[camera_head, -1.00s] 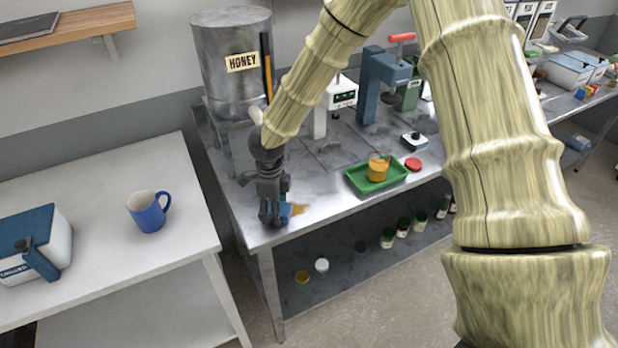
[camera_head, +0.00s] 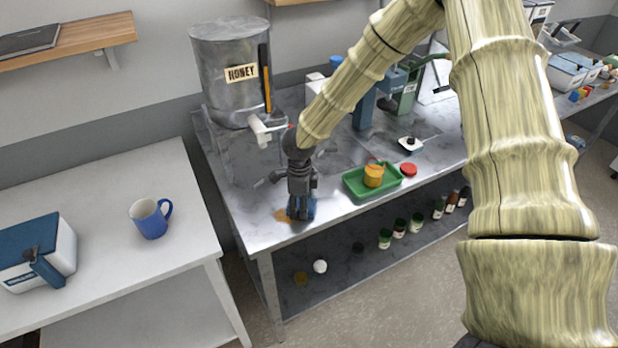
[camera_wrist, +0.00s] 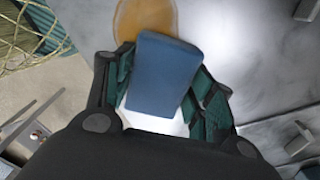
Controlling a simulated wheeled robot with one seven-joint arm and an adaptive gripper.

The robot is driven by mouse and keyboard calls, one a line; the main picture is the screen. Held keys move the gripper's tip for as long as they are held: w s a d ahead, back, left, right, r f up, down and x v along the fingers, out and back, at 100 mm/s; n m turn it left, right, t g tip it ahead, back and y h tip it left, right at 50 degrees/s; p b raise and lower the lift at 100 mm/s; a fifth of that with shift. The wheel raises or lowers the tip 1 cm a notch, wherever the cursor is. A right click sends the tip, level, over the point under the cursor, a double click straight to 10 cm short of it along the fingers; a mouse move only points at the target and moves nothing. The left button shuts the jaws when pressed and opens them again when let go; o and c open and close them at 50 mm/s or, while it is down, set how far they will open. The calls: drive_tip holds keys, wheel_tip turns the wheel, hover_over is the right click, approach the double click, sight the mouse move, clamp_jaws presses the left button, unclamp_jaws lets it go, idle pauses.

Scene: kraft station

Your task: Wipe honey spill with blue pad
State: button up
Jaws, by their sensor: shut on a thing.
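The honey spill (camera_head: 283,215) is an amber patch on the grey metal table, near its front left corner. In the wrist view the spill (camera_wrist: 135,17) shows beyond the pad, which partly covers it. My gripper (camera_head: 300,213) points down at the tabletop and is shut on the blue pad (camera_wrist: 162,75), with a dark finger on each side of it. In the head view the pad (camera_head: 310,209) is mostly hidden by the fingers. It is at the right side of the spill, and it appears to be on or very near the table surface.
The honey tank (camera_head: 228,70) stands behind. A white table (camera_head: 100,240) with a blue mug (camera_head: 150,218) is at left.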

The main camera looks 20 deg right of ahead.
drive_tip(key=shift+d+r+p, duration=0.1)
drive_tip(key=shift+d+p, duration=0.25)
drive_tip(key=shift+d, duration=0.45)
drive_tip(key=shift+d+r+p, duration=0.25)
drive_tip(key=shift+d+p, duration=0.05)
drive_tip(key=shift+p, duration=0.05)
wheel_tip(320, 180, up, 8)
drive_tip(key=p, duration=0.6)
drive_tip(key=shift+a+f, duration=0.1)
drive_tip(key=shift+f, duration=0.05)
drive_tip(key=shift+f, duration=0.1)
